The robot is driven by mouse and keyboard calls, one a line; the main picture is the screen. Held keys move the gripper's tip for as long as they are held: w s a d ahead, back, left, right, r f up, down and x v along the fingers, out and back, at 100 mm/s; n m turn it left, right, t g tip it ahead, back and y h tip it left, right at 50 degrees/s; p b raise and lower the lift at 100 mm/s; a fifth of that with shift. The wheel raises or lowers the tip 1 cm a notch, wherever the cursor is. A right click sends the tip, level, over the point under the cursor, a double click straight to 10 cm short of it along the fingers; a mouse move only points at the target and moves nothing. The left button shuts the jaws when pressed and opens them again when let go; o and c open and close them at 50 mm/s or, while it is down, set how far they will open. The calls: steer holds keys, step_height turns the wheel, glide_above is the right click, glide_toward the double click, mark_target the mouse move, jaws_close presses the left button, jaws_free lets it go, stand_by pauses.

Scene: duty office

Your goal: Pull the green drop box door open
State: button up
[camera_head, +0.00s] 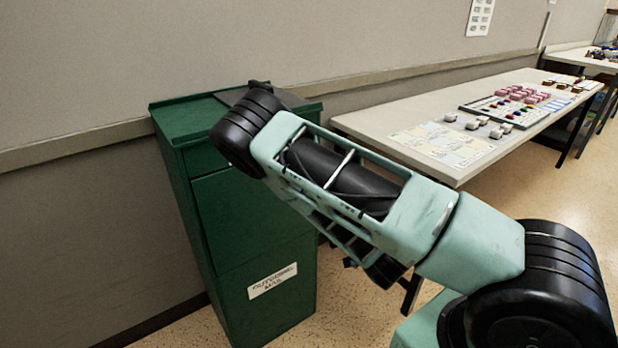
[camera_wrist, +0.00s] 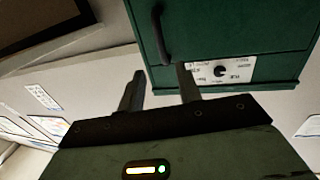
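The green drop box (camera_head: 255,225) stands against the wall at the left of the head view, with a white label (camera_head: 272,281) low on its front. In the wrist view, its green door (camera_wrist: 235,28) fills the upper right. A dark bar handle (camera_wrist: 161,36) and a white plate with a black dial (camera_wrist: 218,71) show on it. My gripper (camera_wrist: 160,80) is open, with nothing between its fingers. The handle appears just beyond the fingertips, roughly in line with the gap; contact is not visible. In the head view my arm covers part of the box, and the fingers are hidden.
A long table (camera_head: 375,122) stands right of the box along the wall, holding papers (camera_head: 440,144), small pale blocks (camera_head: 478,124) and pink items (camera_head: 520,93). Another table (camera_head: 575,60) is farther back. Speckled floor (camera_head: 345,310) shows between the box and my arm.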

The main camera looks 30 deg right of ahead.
steer(key=w+b, duration=0.2)
steer(key=w, duration=0.3)
steer(key=w+d+b, duration=0.1)
steer(key=w+b, duration=0.2)
steer(key=w, duration=0.2)
steer(key=w+d+b, duration=0.1)
steer(key=w+b, duration=0.1)
steer(key=w, duration=0.3)
steer(key=shift+d+r, duration=0.25)
steer(key=shift+r, duration=0.05)
jaws_close()
